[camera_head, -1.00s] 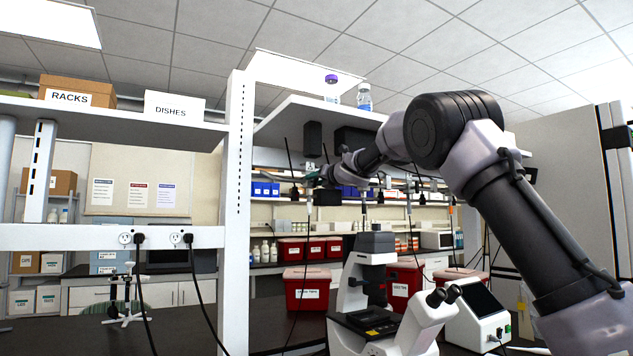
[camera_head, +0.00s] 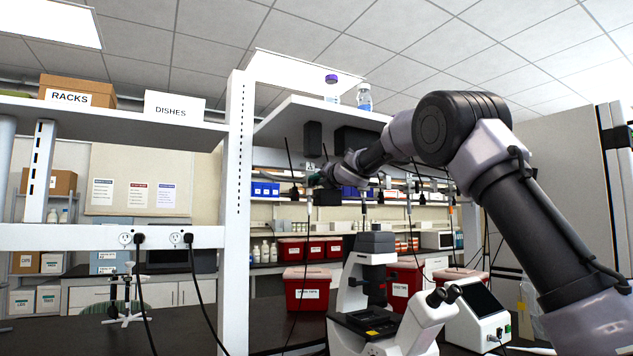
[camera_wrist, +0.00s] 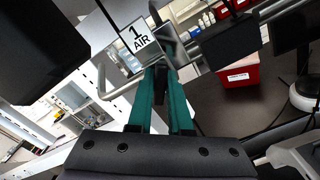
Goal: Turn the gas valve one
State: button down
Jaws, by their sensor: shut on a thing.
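A white label reading "1 AIR" (camera_wrist: 140,38) shows just past my fingertips in the wrist view. My gripper (camera_wrist: 163,70) has two teal fingers that are close together at the tips, shut on a small part by the label, which I take to be the valve handle. The fingers mostly hide this part, so its angle cannot be told. In the head view my gripper (camera_head: 320,178) is small and far off, under the raised shelf, and the valve itself cannot be made out there.
A white microscope (camera_head: 425,325) and a red bin (camera_head: 307,290) stand on the dark bench below. A white post (camera_head: 236,200) rises left of my gripper. Black boxes (camera_head: 312,139) hang under the shelf (camera_head: 285,115). A red bin also shows in the wrist view (camera_wrist: 238,72).

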jog(key=m, duration=0.5)
jog(key=shift+m, duration=0.3)
jog(key=m, duration=0.4)
jog(key=shift+f+m, duration=0.1)
jog(key=shift+m, duration=0.3)
jog(key=c, duration=0.8)
grip_release()
jog(key=shift+c, duration=0.2)
jog(key=v, duration=1.1)
